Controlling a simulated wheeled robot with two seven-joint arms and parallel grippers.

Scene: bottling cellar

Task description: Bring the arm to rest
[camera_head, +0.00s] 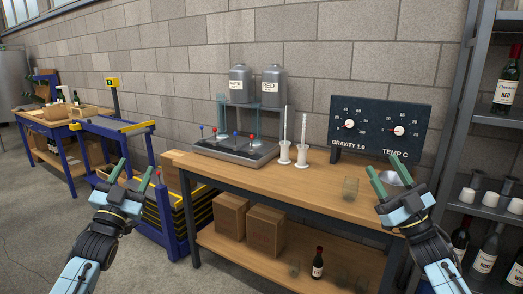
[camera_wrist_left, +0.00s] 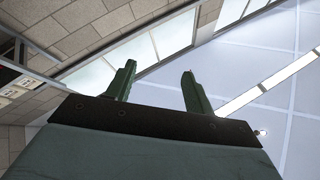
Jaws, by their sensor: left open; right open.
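My left gripper (camera_head: 132,176) is open and empty, raised in front of the blue and yellow cart at the left of the head view. In the left wrist view its two green fingers (camera_wrist_left: 160,85) stand apart with nothing between them, against the ceiling and windows. My right gripper (camera_head: 390,177) is open, its fingers spread, over the right end of the wooden workbench (camera_head: 305,182) in the head view. A pale round bowl (camera_head: 396,178) shows behind its fingers. I cannot tell whether the fingers touch it.
The workbench bears a bottling stand (camera_head: 236,148), two white cylinders (camera_head: 284,152), a clear glass (camera_head: 350,188) and a dial board (camera_head: 378,130). A metal shelf (camera_head: 490,118) with bottles and cups stands at the right. The cart (camera_head: 170,215) stands left of the bench.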

